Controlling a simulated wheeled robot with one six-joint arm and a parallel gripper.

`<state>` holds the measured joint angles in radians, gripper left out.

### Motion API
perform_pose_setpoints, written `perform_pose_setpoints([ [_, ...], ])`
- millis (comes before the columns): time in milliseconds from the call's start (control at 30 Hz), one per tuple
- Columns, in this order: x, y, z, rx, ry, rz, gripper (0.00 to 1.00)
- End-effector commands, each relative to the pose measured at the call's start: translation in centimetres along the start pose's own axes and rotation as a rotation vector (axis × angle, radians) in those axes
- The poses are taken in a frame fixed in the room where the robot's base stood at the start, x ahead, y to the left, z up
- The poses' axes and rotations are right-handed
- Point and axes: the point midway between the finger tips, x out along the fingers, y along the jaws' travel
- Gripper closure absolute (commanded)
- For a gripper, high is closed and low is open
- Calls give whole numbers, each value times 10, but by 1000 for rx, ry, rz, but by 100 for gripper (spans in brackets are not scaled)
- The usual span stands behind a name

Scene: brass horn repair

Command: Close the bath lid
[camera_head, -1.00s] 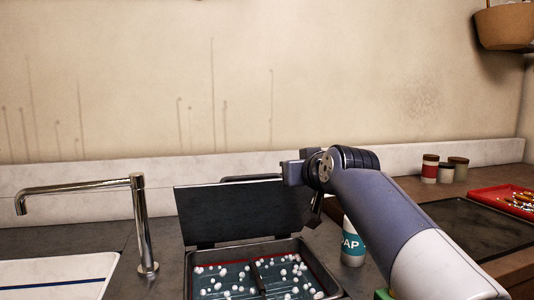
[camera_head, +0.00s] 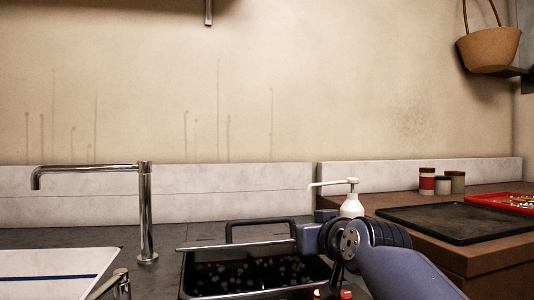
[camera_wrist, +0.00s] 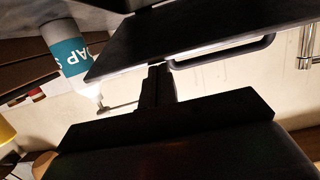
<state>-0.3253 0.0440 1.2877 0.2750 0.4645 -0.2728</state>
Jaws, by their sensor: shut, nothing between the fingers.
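The dark bath lid (camera_head: 236,245) is tipped forward over the bath and shows nearly edge-on in the head view, with a gap below it. Its handle (camera_head: 260,226) stands up on its outer side. The bath (camera_head: 187,286) holds dark liquid with white balls, partly seen under the lid. My gripper (camera_head: 308,237) is at the lid's right end, and its fingertips are hard to make out there. In the wrist view the shut, empty gripper (camera_wrist: 154,88) is close to the lid (camera_wrist: 200,30) and its handle (camera_wrist: 230,55). I cannot tell whether they touch.
A soap bottle (camera_head: 351,206) stands behind my wrist on the right. A chrome tap (camera_head: 146,212) and a white basin (camera_head: 50,268) are on the left. A dark tray (camera_head: 455,222), several jars (camera_head: 443,185) and a red tray (camera_head: 503,201) sit on the right counter.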

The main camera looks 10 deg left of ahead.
Motion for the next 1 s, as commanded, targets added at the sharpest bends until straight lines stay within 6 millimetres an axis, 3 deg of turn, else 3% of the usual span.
perform_pose_setpoints([
  [100, 2, 0, 20, 0, -1, 0, 100],
  [300, 3, 0, 32, -1, -1, 0, 100],
  [1000, 2, 0, 30, 0, 0, 0, 100],
])
